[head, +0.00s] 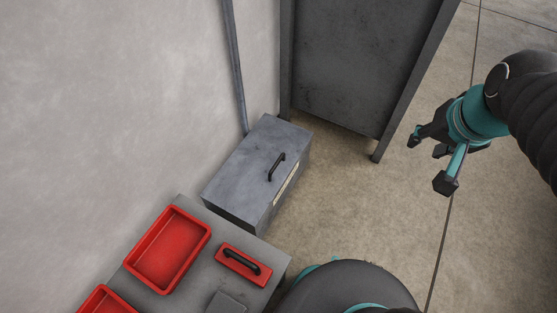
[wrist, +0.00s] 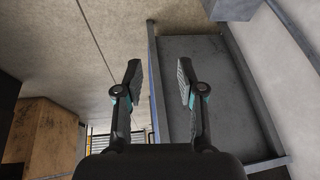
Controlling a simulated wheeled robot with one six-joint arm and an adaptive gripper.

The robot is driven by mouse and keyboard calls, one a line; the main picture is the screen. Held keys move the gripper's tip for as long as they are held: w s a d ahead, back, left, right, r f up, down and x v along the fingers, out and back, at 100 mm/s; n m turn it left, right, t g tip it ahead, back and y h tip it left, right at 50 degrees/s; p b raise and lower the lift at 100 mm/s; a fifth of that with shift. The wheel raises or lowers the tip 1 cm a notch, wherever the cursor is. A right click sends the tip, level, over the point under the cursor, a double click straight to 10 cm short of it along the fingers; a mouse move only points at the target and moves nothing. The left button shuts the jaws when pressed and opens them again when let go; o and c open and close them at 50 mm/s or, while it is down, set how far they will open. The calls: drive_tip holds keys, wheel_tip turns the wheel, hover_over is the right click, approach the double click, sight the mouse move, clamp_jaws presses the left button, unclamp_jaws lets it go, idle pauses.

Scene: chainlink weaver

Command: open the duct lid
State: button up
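A grey metal duct box (head: 250,190) stands against the wall in the head view. Its flat lid (head: 245,155) lies shut on top and has a black bar handle (head: 277,167). A pale label strip shows on its front side. My gripper (head: 430,162) is up to the right of the box, well apart from it, over bare floor. In the wrist view my gripper (wrist: 159,72) is open, with nothing between its two fingers. A grey block (wrist: 232,9) is cut off at the top of that view; I cannot tell whether it is the duct box.
A grey bench (head: 190,270) with red trays (head: 168,249) and a red block with a black handle (head: 243,263) stands near the box. A tall dark metal panel (head: 355,65) stands behind it. A pipe (head: 236,65) runs up the wall. Floor (head: 330,220) right of the box is clear.

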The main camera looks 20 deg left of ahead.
drive_tip(key=w+a+f+g+b, duration=0.1)
drive_tip(key=w+a+f+b, duration=0.1)
drive_tip(key=w+a+f, duration=0.6)
drive_tip(key=g+y+b, duration=0.1)
drive_tip(key=g+b, duration=0.2)
drive_tip(key=b, duration=0.2)
hover_over(277, 163)
drive_tip(key=d, duration=0.3)
wheel_tip(277, 163, down, 20)
drive_tip(key=shift+m, duration=0.4)
drive_tip(key=a+f, duration=0.1)
drive_tip(key=f, duration=0.3)
drive_tip(key=f+b, duration=0.1)
drive_tip(key=f, duration=0.3)
drive_tip(key=a+f+b, duration=0.1)
drive_tip(key=f, duration=0.3)
drive_tip(key=shift+a+f, duration=0.3)
drive_tip(key=shift+f, duration=0.1)
clamp_jaws()
